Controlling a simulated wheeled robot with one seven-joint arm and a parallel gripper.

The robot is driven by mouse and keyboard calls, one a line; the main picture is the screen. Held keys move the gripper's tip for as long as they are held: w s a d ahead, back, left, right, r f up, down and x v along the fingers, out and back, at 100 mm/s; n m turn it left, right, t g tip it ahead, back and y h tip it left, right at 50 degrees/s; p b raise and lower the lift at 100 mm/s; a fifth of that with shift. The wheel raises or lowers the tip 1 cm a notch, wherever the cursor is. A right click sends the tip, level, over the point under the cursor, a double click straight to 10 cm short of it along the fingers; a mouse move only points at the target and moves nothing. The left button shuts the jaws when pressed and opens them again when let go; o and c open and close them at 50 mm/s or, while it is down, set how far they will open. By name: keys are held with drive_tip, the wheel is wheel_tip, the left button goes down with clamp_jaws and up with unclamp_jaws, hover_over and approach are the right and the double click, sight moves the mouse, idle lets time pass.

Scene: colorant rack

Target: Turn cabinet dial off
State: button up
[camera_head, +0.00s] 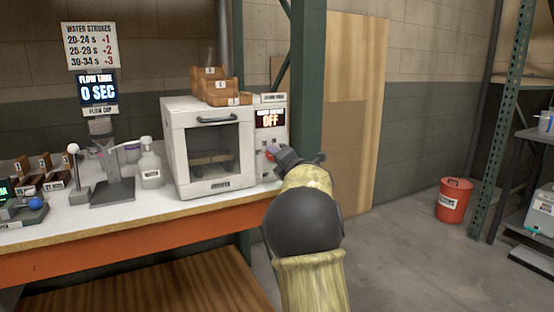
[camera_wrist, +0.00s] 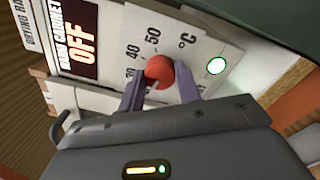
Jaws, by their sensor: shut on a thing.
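The white cabinet (camera_head: 218,150) stands on the bench with its windowed door shut. Its control panel is on the right side, with a display (camera_head: 270,119) reading OFF, which also shows in the wrist view (camera_wrist: 80,42). The red dial (camera_wrist: 159,71) is on the panel beside printed numbers 30, 40 and 50 and a °C mark. My gripper (camera_wrist: 160,88) is shut on the red dial, one finger on each side of it. In the head view my gripper (camera_head: 274,154) reaches the panel and hides most of the dial.
Wooden boxes (camera_head: 216,86) sit on top of the cabinet. A white bottle (camera_head: 150,165) stands left of it. A green post (camera_head: 308,80) rises close behind my arm. A red bin (camera_head: 454,202) stands on the floor at right.

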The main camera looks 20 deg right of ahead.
drive_tip(key=shift+f, duration=0.15)
drive_tip(key=o, duration=1)
drive_tip(key=shift+a, duration=0.1)
drive_tip(key=shift+s, duration=0.15)
drive_tip(key=shift+s, duration=0.3)
drive_tip(key=s+d, duration=0.1)
drive_tip(key=s, duration=1.5)
drive_tip(key=shift+s+p, duration=0.25)
drive_tip(key=shift+p, duration=0.05)
drive_tip(key=shift+f, duration=0.15)
